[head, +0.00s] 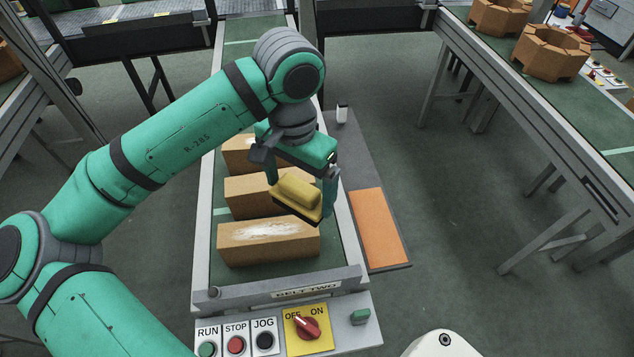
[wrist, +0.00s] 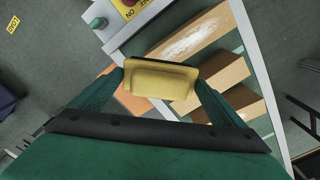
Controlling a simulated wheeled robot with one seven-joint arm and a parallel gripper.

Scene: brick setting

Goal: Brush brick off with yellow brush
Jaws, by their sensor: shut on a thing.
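My gripper (head: 301,187) is shut on a yellow brush (head: 298,192) with dark bristles, held above the right side of the belt. The brush also shows between the fingers in the wrist view (wrist: 161,80). The nearest brick (head: 270,246) lies on the belt below and left of the brush, with a white dusty patch (head: 272,231) on its top. It shows beyond the brush in the wrist view (wrist: 197,37). A middle brick (head: 245,196) and a far brick (head: 236,151) lie behind it, partly hidden by my arm and gripper.
The belt (head: 228,272) ends at a grey plate marked BELT TWO (head: 306,290). A control panel with buttons and a red switch (head: 308,327) stands in front. An orange pad (head: 378,228) on a grey side shelf lies right of the belt. Another conveyor (head: 570,150) stands farther right.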

